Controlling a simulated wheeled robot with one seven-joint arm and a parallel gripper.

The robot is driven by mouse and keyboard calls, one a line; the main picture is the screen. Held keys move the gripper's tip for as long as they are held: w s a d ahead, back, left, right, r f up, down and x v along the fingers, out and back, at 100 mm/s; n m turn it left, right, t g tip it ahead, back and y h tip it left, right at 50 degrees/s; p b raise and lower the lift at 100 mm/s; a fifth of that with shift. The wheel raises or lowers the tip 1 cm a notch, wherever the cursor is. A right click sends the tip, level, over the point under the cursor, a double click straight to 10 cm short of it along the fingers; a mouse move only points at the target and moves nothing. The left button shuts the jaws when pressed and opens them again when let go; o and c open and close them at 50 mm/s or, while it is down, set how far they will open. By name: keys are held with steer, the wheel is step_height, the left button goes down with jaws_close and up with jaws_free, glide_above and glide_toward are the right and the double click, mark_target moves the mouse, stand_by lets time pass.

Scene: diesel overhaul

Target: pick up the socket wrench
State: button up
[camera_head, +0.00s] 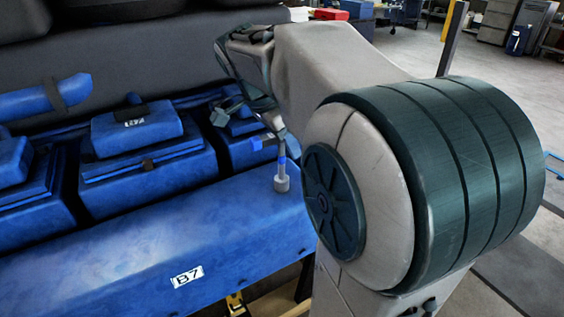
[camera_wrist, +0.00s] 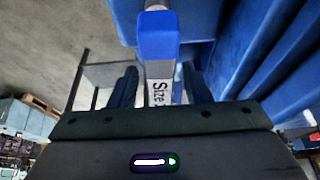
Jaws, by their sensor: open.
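The socket wrench (camera_head: 282,182) shows in the head view as a thin upright shaft with a blue band and a pale grey socket at its lower end, by the top edge of the blue engine block. I cannot tell whether the socket touches the block. In the wrist view the socket wrench (camera_wrist: 158,38) has a blue section and a pale shaft lettered "Size". My gripper (camera_wrist: 159,82) is open, with one dark finger on each side of the shaft. In the head view my gripper (camera_head: 245,128) is partly hidden, and my arm covers the right side.
The blue engine block (camera_head: 130,245), marked "B7", runs along the left and front, with boxy blue covers (camera_head: 135,130) on top. Open grey floor (camera_head: 420,60) lies behind at the right, with a red box (camera_head: 331,14) and cabinets (camera_head: 500,20) far off.

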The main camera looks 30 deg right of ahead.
jaws_close()
steer(key=shift+r, duration=0.1)
steer(key=shift+r, duration=0.45)
steer(key=r, duration=0.1)
steer(key=r+b, duration=0.1)
steer(key=r, duration=0.1)
steer(key=shift+s+d+r, duration=0.15)
steer(key=shift+s+r, duration=0.05)
steer(key=shift+s, duration=0.1)
steer(key=s+d+r+b, duration=0.2)
steer(key=s+d+r, duration=0.3)
steer(key=s, duration=0.4)
steer(key=shift+s+d+r, duration=0.15)
steer(key=shift+s+r, duration=0.15)
steer(key=shift+r, duration=0.5)
